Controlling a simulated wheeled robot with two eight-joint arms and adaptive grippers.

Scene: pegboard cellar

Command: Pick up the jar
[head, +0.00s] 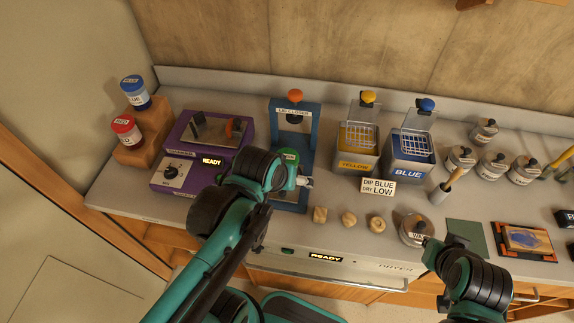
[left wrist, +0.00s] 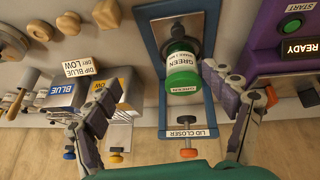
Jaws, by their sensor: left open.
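A jar with a green lid and a label reading GREEN (left wrist: 182,72) stands in the blue lid closer frame (left wrist: 201,132). In the head view only its green top (head: 289,156) shows, partly hidden by my left arm. My left gripper (head: 300,178) is at the front of the frame. In the left wrist view its fingers (left wrist: 165,108) are spread wide, with the jar ahead and between them, apart from both. My right gripper (head: 440,243) is beside a grey-lidded jar (head: 416,230) at the counter's front; its finger gap is unclear.
A purple machine (head: 205,140) stands left of the frame. Blue-lidded (head: 134,92) and red-lidded (head: 127,131) jars sit on a wooden stepped block. Yellow (head: 357,150) and blue (head: 409,158) dip tanks stand right. Several small wooden pieces (head: 348,220) lie in front.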

